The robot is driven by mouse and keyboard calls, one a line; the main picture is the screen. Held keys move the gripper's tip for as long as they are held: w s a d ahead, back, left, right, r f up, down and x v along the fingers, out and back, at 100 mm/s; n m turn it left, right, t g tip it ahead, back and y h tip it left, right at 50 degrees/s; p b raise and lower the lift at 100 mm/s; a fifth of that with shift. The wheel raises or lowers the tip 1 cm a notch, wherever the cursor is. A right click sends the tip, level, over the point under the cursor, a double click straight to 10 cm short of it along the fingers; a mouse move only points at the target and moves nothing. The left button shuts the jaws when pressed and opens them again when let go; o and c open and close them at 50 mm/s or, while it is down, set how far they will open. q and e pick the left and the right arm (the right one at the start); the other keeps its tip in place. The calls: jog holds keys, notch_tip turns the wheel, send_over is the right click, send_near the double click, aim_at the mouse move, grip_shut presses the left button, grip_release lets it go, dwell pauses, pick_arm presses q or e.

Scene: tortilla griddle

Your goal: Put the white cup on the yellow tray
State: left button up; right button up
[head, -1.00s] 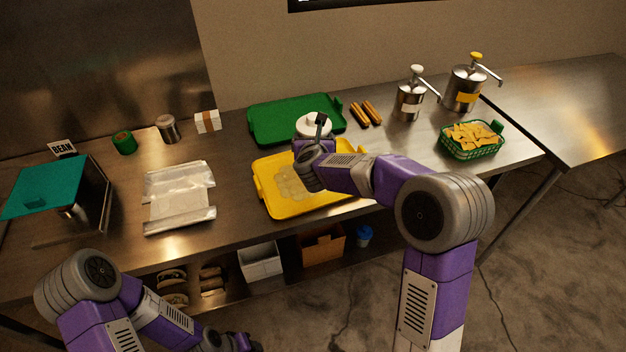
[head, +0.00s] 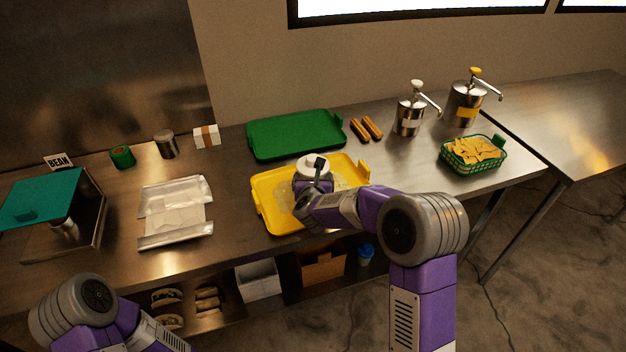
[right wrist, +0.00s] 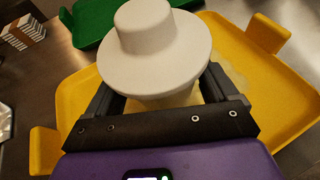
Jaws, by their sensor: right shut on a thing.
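The white cup (head: 314,166) has a wide white lid with a raised knob, and it is upright. It also shows in the right wrist view (right wrist: 153,50), between the dark fingers. My right gripper (right wrist: 160,95) is shut on the cup's body below the lid; the head view shows it too (head: 314,180). The yellow tray (head: 268,206) lies on the counter below the cup, and its corners show around the gripper in the right wrist view (right wrist: 285,100). Whether the cup's base touches the tray is hidden. My left gripper is out of view; only its arm shows at lower left.
A green tray (head: 296,135) lies behind the yellow one. Brown sticks (head: 366,129), two pump dispensers (head: 408,116) and a green basket of chips (head: 473,153) stand to the right. Foil sheets (head: 175,212) lie to the left.

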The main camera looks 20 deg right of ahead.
jog(key=shift+f, duration=0.1)
jog(key=o, duration=1.2)
jog(key=shift+s+r, duration=0.1)
jog(key=shift+r, duration=0.15)
jog(key=v, duration=1.1)
jog(key=shift+s+a+r, duration=0.1)
jog(key=shift+s, duration=0.25)
